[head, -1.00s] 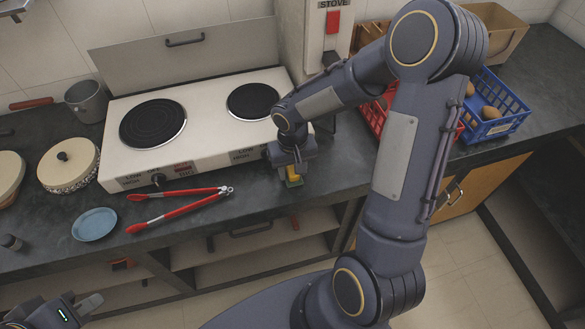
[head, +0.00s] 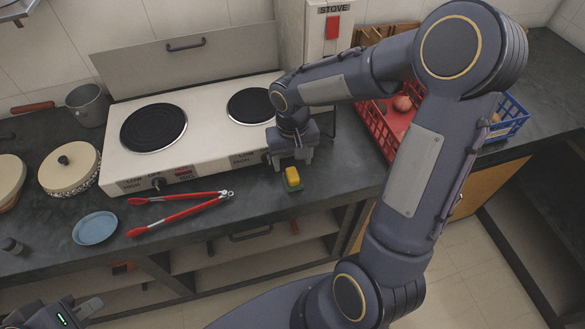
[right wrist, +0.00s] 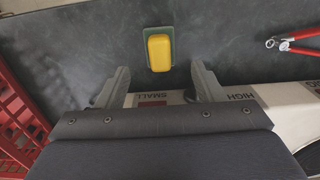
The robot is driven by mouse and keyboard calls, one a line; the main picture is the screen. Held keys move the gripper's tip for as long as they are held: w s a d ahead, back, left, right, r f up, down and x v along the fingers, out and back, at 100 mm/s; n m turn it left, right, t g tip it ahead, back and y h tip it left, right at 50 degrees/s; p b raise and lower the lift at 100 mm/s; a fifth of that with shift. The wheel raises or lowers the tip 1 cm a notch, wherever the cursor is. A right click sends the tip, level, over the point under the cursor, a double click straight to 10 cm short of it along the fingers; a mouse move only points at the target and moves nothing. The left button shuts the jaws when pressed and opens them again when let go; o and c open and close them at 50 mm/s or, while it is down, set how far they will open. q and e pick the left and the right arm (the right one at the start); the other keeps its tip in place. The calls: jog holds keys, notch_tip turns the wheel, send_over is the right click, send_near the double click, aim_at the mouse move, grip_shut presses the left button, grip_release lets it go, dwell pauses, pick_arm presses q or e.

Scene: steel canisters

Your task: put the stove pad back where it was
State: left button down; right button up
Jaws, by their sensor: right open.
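The stove pad (head: 292,178), a small yellow block on a green base, lies on the dark counter in front of the stove's right end. It also shows in the right wrist view (right wrist: 159,50), flat and untouched between and beyond the fingertips. My right gripper (head: 291,161) is open and empty, just behind the pad on the stove side. Its two spread fingers also show in the right wrist view (right wrist: 159,78). My left gripper (head: 82,308) is only partly in view at the lower left corner, away from the pad; its jaw opening cannot be made out.
The two-burner stove (head: 186,165) stands behind the pad. Red-handled tongs (head: 180,204) and a blue plate (head: 95,228) lie to the left. A red crate (head: 374,120) and a blue crate (head: 510,127) stand to the right. Bare counter lies around the pad.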

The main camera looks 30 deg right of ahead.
aim_at(292, 173)
jog(key=s+r+t+y, duration=0.1)
jog(key=s+r+t, duration=0.1)
jog(key=s+r, duration=0.7)
jog(key=s+a+r+n+t+y, duration=0.1)
jog(key=s+a+r+t+y, duration=0.1)
jog(key=s, duration=0.6)
jog(key=shift+a+t+y, duration=0.4)
jog(key=shift+a+t, duration=0.4)
jog(key=shift+a, duration=0.25)
